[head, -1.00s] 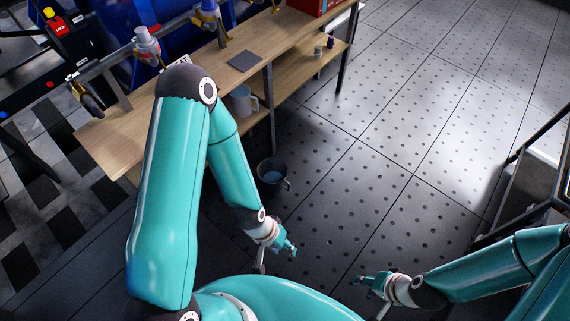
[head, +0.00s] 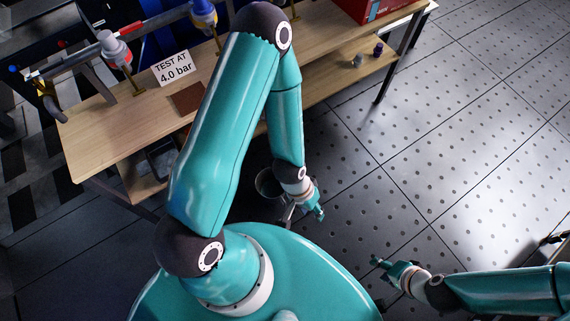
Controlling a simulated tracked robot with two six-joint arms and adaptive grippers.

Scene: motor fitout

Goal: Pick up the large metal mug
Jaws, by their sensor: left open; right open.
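A dark round open-topped container (head: 266,184), which may be the large metal mug or a bucket, stands on the floor beside the bench. My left forearm hides part of it. My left gripper (head: 317,211) is open and empty, to the right of and slightly below the container in the head view, apart from it. My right gripper (head: 380,263) is open and empty over the floor at lower right. A pale grey mug seen earlier on the bench's lower shelf is now out of sight, apparently behind my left arm.
A wooden bench (head: 105,145) with a lower shelf (head: 335,80) runs along the left and top. It holds a "TEST AT 4.0 bar" sign (head: 172,67), a brown plate (head: 188,98), pipework with valves and a red box (head: 375,8). The perforated floor (head: 400,150) at right is clear.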

